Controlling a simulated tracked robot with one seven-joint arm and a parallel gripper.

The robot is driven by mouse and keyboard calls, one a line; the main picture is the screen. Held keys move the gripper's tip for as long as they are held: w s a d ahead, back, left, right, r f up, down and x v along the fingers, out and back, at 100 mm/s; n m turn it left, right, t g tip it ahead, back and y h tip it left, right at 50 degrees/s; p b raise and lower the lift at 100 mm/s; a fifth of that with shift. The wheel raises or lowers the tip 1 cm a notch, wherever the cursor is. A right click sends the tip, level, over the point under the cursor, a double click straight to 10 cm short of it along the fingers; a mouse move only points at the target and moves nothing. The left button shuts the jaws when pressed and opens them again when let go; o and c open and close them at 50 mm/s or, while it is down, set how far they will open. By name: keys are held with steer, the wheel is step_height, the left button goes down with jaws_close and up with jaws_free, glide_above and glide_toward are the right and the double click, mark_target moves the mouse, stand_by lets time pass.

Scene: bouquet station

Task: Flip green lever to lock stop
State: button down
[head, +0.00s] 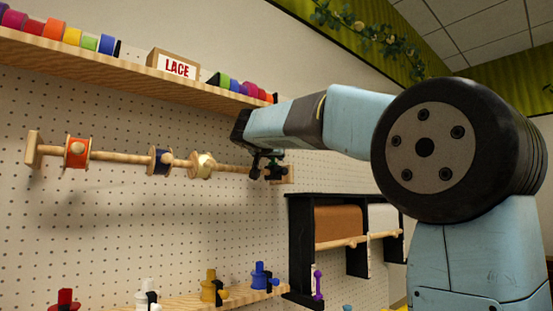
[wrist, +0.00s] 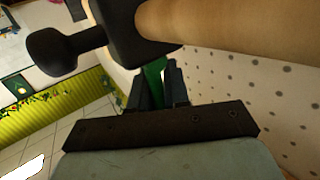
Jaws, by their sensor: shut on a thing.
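The green lever (wrist: 153,80) shows in the wrist view between the two dark fingers of my gripper (wrist: 157,84). My gripper is shut on it, and the fingers hide much of it. A black stop block (wrist: 130,28) with a round black knob (wrist: 52,52) sits just beyond the fingertips, on the wooden rod (wrist: 235,30). In the head view, my gripper (head: 266,168) is at the right end of the wooden rod (head: 120,157). The stop is partly hidden there by the fingers, so the lever's exact angle cannot be told.
Red (head: 77,152), dark blue (head: 160,160) and cream (head: 203,165) spools sit on the rod to the left. A shelf (head: 130,75) with ribbon rolls and a LACE box (head: 173,64) runs above. A black paper rack (head: 300,235) stands below right.

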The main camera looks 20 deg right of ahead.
steer(key=shift+s+d+r+m+t+h, duration=0.15)
steer(key=shift+s+m+t+h, duration=0.35)
steer(key=shift+m, duration=0.45)
steer(key=shift+s+d+r+m+t+h, duration=0.15)
steer(key=shift+s+m+t+h, duration=0.1)
steer(key=shift+m+t, duration=0.6)
steer(key=shift+g, duration=0.25)
steer(key=shift+f, duration=0.1)
steer(key=c, duration=1.1)
jaws_free()
steer(key=shift+f, duration=0.1)
steer(key=shift+s+a, duration=0.1)
steer(key=shift+s, duration=0.05)
steer(key=v, duration=1.3)
steer(key=shift+s+a+f, duration=0.15)
steer(key=shift+a+f, duration=0.05)
